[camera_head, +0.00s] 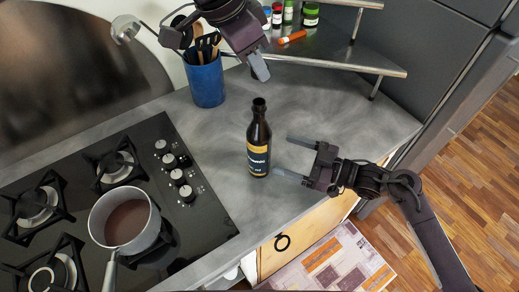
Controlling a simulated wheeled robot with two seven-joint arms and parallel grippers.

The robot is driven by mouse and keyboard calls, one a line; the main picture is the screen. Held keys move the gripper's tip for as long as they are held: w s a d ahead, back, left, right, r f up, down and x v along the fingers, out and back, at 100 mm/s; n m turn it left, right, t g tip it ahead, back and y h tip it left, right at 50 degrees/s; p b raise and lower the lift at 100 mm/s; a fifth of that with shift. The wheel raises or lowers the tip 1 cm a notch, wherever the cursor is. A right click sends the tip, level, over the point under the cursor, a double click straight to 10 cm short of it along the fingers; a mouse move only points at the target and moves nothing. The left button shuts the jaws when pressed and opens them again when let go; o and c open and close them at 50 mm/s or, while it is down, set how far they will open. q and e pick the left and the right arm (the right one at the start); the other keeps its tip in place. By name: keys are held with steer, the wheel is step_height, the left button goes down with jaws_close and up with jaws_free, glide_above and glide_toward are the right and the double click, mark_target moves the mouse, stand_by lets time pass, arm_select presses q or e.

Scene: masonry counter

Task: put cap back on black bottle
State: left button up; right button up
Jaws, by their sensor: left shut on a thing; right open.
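The black bottle (259,133) stands upright on the grey counter, with its dark neck open at the top and a yellow-and-dark label. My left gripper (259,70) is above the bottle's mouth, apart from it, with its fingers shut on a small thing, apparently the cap. The cap is mostly hidden by the fingers, so its shape is not clear. My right gripper (281,154) is open just to the right of the bottle, its fingers pointing left toward the lower body. The bottle is not between its fingertips.
A blue utensil holder (206,84) stands behind and left of the bottle. A black stove (185,220) with a saucepan (151,232) fills the left. A raised corner shelf (340,56) with jars and an orange-capped tube is at the back right. Bare counter surrounds the bottle.

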steer(key=x, duration=1)
steer(key=shift+c, duration=0.2)
steer(key=c, duration=1.4)
arm_select(q)
glide_above(259, 102)
steer(key=a, duration=0.1)
steer(key=shift+s+f, duration=0.2)
steer(key=shift+f, duration=2.3)
steer(key=shift+f, duration=0.9)
steer(key=shift+f, duration=0.5)
